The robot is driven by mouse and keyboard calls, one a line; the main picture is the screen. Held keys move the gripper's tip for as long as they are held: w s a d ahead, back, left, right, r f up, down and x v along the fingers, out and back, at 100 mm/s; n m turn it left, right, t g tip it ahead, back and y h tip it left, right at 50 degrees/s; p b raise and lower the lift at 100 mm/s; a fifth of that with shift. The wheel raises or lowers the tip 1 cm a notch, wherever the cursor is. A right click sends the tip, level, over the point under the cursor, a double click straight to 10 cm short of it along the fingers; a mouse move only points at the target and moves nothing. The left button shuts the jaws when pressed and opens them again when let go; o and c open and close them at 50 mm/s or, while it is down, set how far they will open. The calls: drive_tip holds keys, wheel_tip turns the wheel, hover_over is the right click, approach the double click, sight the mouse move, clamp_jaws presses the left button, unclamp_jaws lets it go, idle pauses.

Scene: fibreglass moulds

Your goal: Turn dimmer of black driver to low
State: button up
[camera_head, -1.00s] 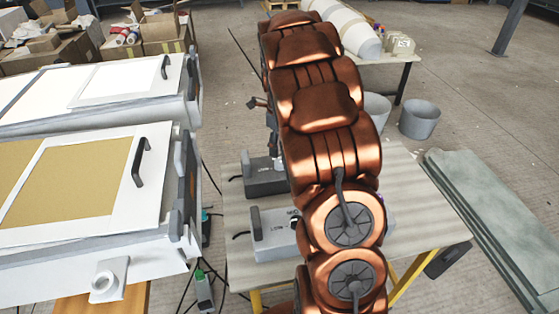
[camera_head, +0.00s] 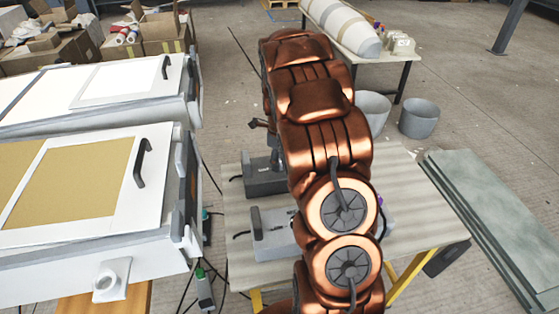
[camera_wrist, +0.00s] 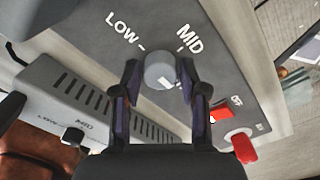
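The black driver (camera_head: 265,183) is the dark grey box at the back of the table, partly hidden by my arm. In the wrist view its dark face (camera_wrist: 90,25) fills the upper part, with LOW and MID lettering. The round grey dimmer knob (camera_wrist: 159,66) sits below these words, with a pale mark on its lower right side. My gripper (camera_wrist: 159,72) is open, with one dark finger on each side of the knob. A narrow gap shows between knob and fingers. In the head view my arm hides most of my gripper.
A light grey driver (camera_head: 272,243) stands in front on the table (camera_head: 240,275); its black knob (camera_wrist: 73,137) shows in the wrist view. A red switch (camera_wrist: 212,119) and red knob (camera_wrist: 243,147) are right of my gripper.

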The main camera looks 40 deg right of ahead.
drive_tip(key=c, duration=0.7)
